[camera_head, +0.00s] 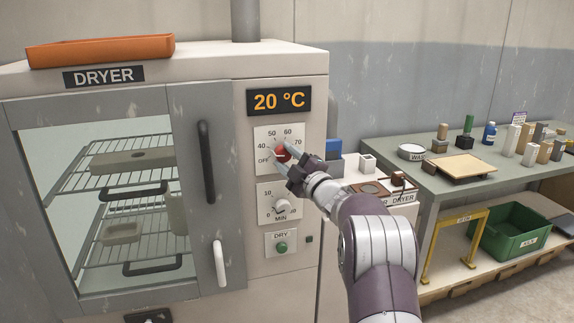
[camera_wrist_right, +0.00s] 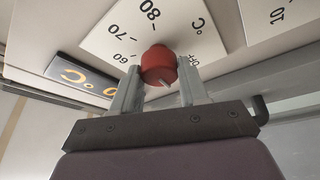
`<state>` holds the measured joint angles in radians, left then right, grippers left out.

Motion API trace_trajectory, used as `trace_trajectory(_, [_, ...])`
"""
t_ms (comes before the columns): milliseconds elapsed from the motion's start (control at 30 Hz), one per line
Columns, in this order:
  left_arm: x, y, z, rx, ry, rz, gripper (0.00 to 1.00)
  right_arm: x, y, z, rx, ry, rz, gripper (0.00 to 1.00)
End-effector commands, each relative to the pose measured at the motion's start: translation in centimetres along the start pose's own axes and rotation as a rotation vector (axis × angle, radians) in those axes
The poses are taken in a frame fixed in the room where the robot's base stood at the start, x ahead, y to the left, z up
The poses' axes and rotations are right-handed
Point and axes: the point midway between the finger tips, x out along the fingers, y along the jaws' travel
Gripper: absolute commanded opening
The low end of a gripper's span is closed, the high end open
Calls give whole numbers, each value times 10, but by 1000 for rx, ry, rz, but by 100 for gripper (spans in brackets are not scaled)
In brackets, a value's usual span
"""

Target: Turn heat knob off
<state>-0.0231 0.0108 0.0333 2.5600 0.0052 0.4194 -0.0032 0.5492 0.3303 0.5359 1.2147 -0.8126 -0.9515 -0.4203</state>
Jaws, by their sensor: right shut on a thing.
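The red heat knob (camera_head: 281,150) sits on a white dial plate on the dryer front, with OFF at its lower left and temperature marks around it. My right gripper (camera_head: 286,157) is shut on the knob, one finger on each side. In the right wrist view the red knob (camera_wrist_right: 158,64) lies between the two finger tips (camera_wrist_right: 160,85). A pale mark shows on the knob, but I cannot tell which dial mark it points to. The display (camera_head: 279,101) reads 20 °C. My left gripper is not in view.
Below are the minute knob (camera_head: 282,206) and green DRY button (camera_head: 281,247). The dryer door, left, has a dark handle (camera_head: 207,162) and a white handle (camera_head: 220,263). An orange tray (camera_head: 100,50) lies on top. A cluttered workbench (camera_head: 430,185) stands at right.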

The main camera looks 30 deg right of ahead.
Motion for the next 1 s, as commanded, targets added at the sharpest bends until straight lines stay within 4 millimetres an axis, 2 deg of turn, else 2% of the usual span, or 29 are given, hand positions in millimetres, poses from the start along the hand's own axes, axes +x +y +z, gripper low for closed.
trace_trajectory(500, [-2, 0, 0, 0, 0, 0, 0, 1, 5, -1, -412, 15, -167, 13])
trace_trajectory(1000, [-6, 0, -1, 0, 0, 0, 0, 1, 5, -1, -588, 22, -240, 13])
